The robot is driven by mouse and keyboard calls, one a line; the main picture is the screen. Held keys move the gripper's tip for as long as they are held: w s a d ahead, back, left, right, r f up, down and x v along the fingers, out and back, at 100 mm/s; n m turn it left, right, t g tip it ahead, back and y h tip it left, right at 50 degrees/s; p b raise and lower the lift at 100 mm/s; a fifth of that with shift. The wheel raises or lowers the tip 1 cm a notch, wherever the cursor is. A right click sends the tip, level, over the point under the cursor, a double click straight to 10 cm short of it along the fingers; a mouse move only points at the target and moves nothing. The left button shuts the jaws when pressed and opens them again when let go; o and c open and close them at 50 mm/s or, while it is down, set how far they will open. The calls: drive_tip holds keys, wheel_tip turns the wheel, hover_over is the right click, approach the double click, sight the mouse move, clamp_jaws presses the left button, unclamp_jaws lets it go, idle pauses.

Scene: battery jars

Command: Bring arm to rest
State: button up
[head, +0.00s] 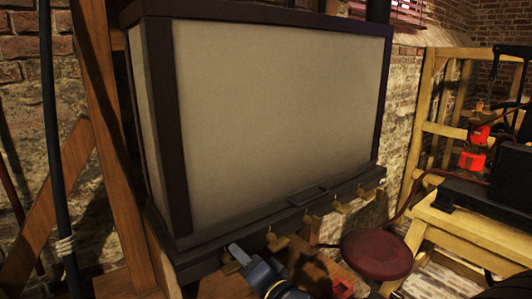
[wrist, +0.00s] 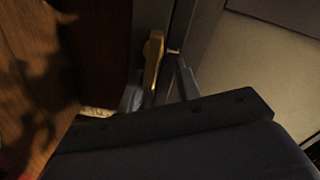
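My gripper (head: 238,256) is low in the head view, at the bottom front edge of a large dark-framed box with a pale panel (head: 275,100). In the wrist view, the two fingertips (wrist: 159,92) stand apart, with a brass lever-like piece (wrist: 153,58) between and just beyond them. A dark gap shows between this piece and the right finger. I cannot tell whether the left finger touches it. The bulk of my gripper hides the lower part of the wrist view. No battery jars can be made out.
Several brass pieces (head: 277,241) line the box's lower ledge. A round dark red stool (head: 377,254) stands to the right of my arm. A wooden bench (head: 470,232) bears a black box (head: 510,172) at the right. A wooden post (head: 103,90) rises at the left.

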drive_tip(key=shift+a+r+n, duration=0.1)
drive_tip(key=shift+n, duration=0.7)
